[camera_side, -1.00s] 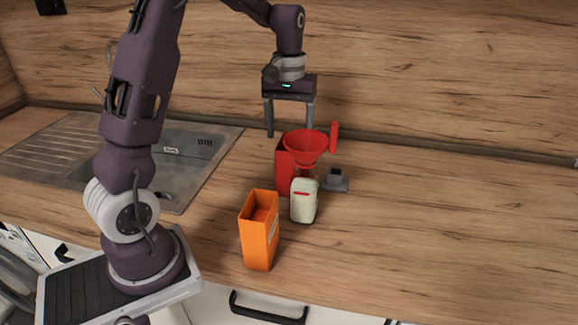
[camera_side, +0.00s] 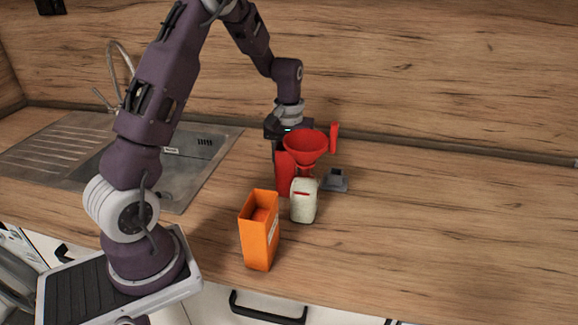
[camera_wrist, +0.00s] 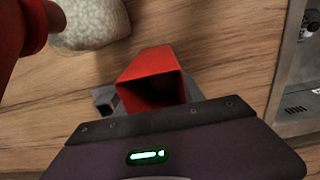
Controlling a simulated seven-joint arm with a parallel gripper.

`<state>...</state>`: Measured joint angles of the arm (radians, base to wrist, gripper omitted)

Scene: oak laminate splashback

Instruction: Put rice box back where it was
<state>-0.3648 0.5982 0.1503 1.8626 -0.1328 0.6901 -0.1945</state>
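A tall open red box (camera_side: 283,172) stands on the counter behind the funnel and a white jar; it also shows in the wrist view (camera_wrist: 150,65), its open top facing me. An open orange box (camera_side: 259,232) with a pale label stands nearer the front edge. No label is readable, so I cannot tell which is the rice box. My gripper (camera_side: 287,150) is low over the red box, one finger on each side; both fingers look closed against its walls in the wrist view (camera_wrist: 150,95). The far finger is hidden behind the funnel in the side view.
A red funnel (camera_side: 305,146) sits above the white jar (camera_side: 304,202), close in front of the red box. A small grey object (camera_side: 336,181) stands to their right. The metal sink (camera_side: 190,165) is at left. The counter's right half is clear.

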